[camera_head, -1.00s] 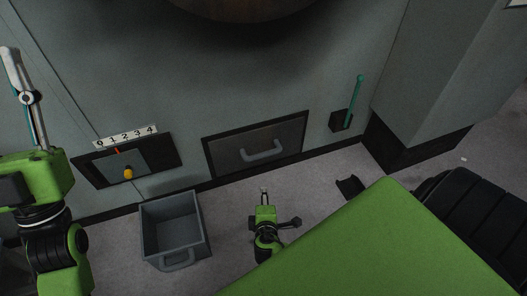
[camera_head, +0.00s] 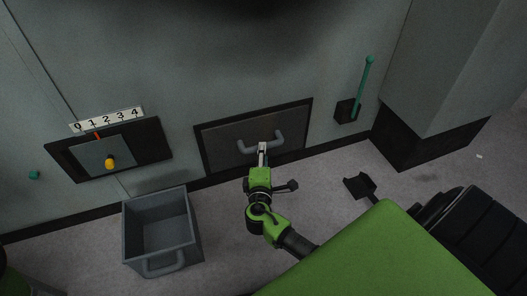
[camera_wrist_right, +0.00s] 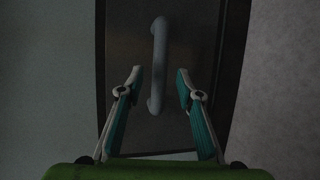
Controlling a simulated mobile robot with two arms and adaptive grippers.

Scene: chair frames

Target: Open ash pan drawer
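The dark drawer front (camera_head: 225,150) with a curved grey handle (camera_head: 281,138) sits low in the grey wall, flush in its frame. My right gripper (camera_head: 262,147) is at the middle of the handle in the head view. In the right wrist view the right gripper (camera_wrist_right: 158,75) is open, with one finger on each side of the handle (camera_wrist_right: 159,45). No finger clearly touches the handle; the depth between them is hard to judge. My left gripper is out of view.
A grey open bin (camera_head: 127,228) with a front handle stands on the floor at left. Above it is a panel with a yellow knob (camera_head: 110,163) and a number scale (camera_head: 107,119). A teal lever (camera_head: 364,85) stands right of the drawer. A black scoop-like piece (camera_head: 360,186) is at right.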

